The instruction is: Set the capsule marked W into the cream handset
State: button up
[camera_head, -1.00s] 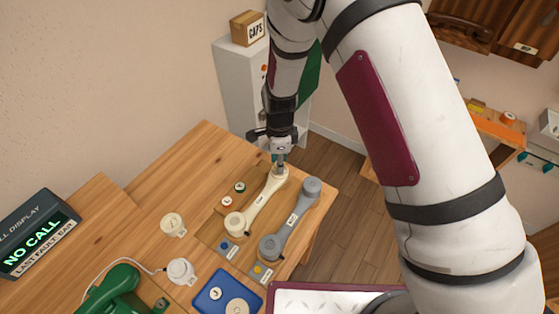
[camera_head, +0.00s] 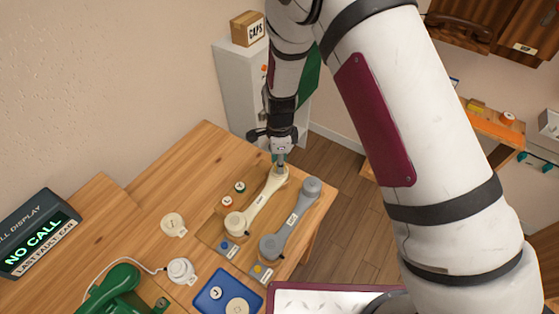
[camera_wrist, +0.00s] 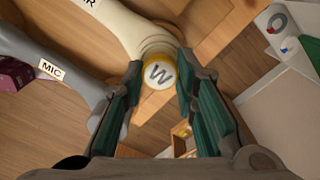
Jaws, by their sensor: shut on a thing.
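The cream handset (camera_head: 259,203) lies on the wooden table, one end at the far edge beside the grey handset. In the wrist view the cream handset (camera_wrist: 125,25) runs in from the top. The capsule marked W (camera_wrist: 159,74), with a white face and yellow rim, is at the handset's near round end. My gripper (camera_wrist: 157,95) is shut on the capsule, a finger on each side. In the head view my gripper (camera_head: 280,160) points down over the handset's far end. I cannot tell whether the capsule is fully seated in the cup.
The grey handset (camera_head: 290,218) lies close to the right of the cream one. Two small capsules (camera_head: 233,193) lie left of it. A blue tray (camera_head: 228,292), a green phone (camera_head: 113,290) and a call display (camera_head: 38,232) are nearer. The table's edge is just beyond the gripper.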

jog(key=shift+f, duration=0.55)
dwell(0.4)
jog(key=o, duration=1.1)
notch_tip(320, 180, up, 12)
jog(key=shift+r, duration=0.1)
